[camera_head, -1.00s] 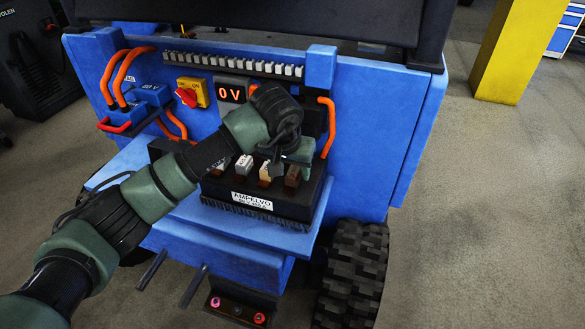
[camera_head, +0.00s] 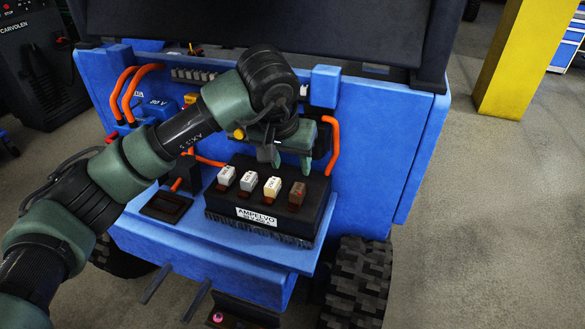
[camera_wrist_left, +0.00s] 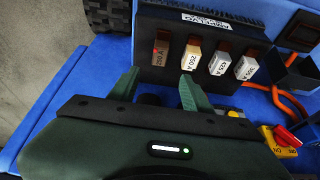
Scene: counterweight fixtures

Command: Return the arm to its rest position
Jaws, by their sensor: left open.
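My left arm comes in from the left in the head view. Its gripper (camera_head: 290,158) hangs above the back of the black AMPELVO box (camera_head: 222,208), its fingers apart and nothing between them. In the left wrist view the two green fingertips (camera_wrist_left: 158,84) are spread, pointing toward the box (camera_wrist_left: 150,20). Several fuses stand in a row on the box: two whitish ones (camera_head: 226,176) (camera_head: 249,181), a cream one (camera_head: 272,187) and a brown one (camera_head: 297,194). The gripper appears clear of them. My right gripper is not in view.
The box sits on a blue ledge (camera_head: 150,238) of a blue vehicle. Orange cables (camera_head: 332,148) curve beside it. The red switch (camera_wrist_left: 287,137) on its yellow plate shows in the left wrist view. A tyre (camera_head: 358,283) and yellow post (camera_head: 510,60) stand right. Grey floor there is clear.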

